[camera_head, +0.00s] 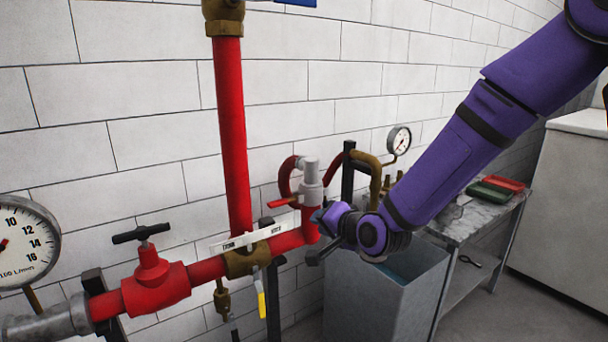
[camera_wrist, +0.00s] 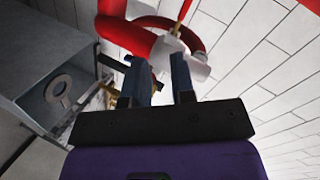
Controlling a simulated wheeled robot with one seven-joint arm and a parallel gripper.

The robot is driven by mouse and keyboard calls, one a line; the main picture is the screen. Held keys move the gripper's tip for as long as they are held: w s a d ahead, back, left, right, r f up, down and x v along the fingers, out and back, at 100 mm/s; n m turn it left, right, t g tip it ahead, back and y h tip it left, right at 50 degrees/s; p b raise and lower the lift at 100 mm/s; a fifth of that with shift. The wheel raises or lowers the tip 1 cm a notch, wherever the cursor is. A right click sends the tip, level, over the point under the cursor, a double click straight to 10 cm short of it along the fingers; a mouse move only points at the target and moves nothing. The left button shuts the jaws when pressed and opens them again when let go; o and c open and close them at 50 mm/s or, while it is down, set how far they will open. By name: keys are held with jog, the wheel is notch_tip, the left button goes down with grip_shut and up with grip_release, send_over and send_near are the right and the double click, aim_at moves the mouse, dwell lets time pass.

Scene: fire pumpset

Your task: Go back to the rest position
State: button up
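My purple arm (camera_head: 470,140) reaches in from the upper right in the head view. My gripper (camera_head: 322,228) is at its end, close to the right of the red pipe's bend. In the wrist view my gripper (camera_wrist: 158,62) has its two dark fingers apart, with nothing seen held between them. Beyond the fingertips are a red curved pipe (camera_wrist: 125,38) and a pale grey fitting (camera_wrist: 172,50). The same grey fitting (camera_head: 311,180) stands upright above the red pipe in the head view. I cannot tell whether the fingers touch it.
A red handwheel valve (camera_head: 155,280) and a flow gauge (camera_head: 22,240) are at the left. A grey open tank (camera_head: 365,300) stands below my gripper. A metal table (camera_head: 485,222) holds green and red trays. White brick wall is close behind.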

jog(key=s+d+r+n+g+h, duration=0.1)
jog(key=s+d+r+n+h, duration=0.1)
jog(key=s+d+r+h, duration=0.45)
jog(key=s+d+r+n+g+h, duration=0.15)
jog(key=s+d+r, duration=0.3)
jog(key=d, duration=0.55)
jog(key=s+d+r+n+g, duration=0.1)
jog(key=s+d, duration=0.3)
jog(key=s, duration=0.6)
jog(key=s+d+r+g, duration=0.2)
jog(key=s+d, duration=0.3)
jog(key=s, duration=0.5)
jog(key=shift+d+r+n+g, duration=0.3)
jog(key=shift+r+n+g, duration=0.05)
jog(key=shift+r, duration=0.3)
jog(key=shift+o, duration=0.4)
